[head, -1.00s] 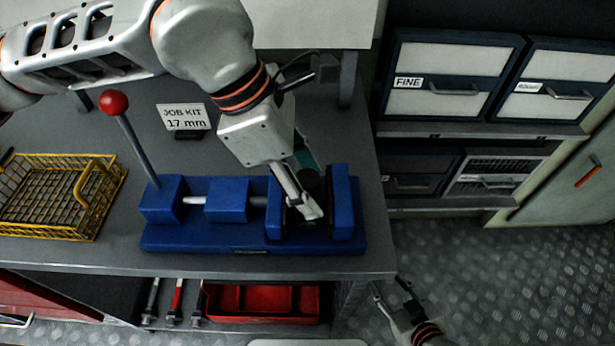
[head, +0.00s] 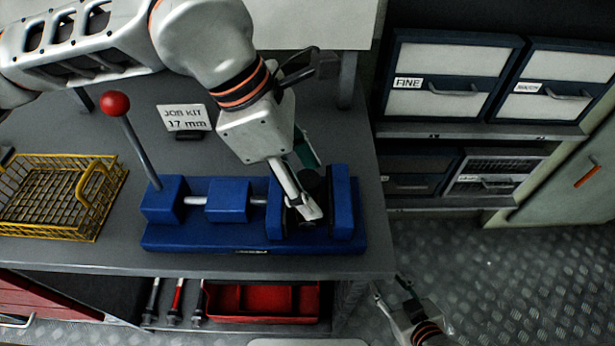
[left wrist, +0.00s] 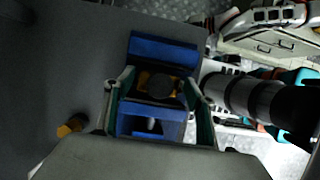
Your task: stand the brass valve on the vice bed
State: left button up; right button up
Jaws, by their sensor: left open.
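The brass valve (left wrist: 143,82) has a dark round top and stands between the blue jaws of the vice in the left wrist view. In the head view its dark top (head: 313,184) shows beside my finger, and its lower part is mostly hidden. The vice bed (head: 203,240) is blue and lies along the table's front. My left gripper (head: 310,208) is open, reaching down at the gap between the jaws. In the left wrist view its fingers (left wrist: 160,88) stand on either side of the valve, apart from each other. My right gripper (head: 393,291) is open and empty, low beyond the table's right corner.
A yellow wire basket (head: 50,225) stands at the left. The red-knobbed vice lever (head: 116,104) rises nearby, with a job kit card (head: 184,118) behind. A small brass-coloured piece (left wrist: 72,125) lies on the table in the left wrist view. Drawers (head: 455,80) stand at the right.

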pick_arm(q)
jog(key=shift+r+p, duration=0.85)
jog(key=shift+r, duration=1.35)
jog(key=o, duration=0.6)
jog(key=v, duration=1.2)
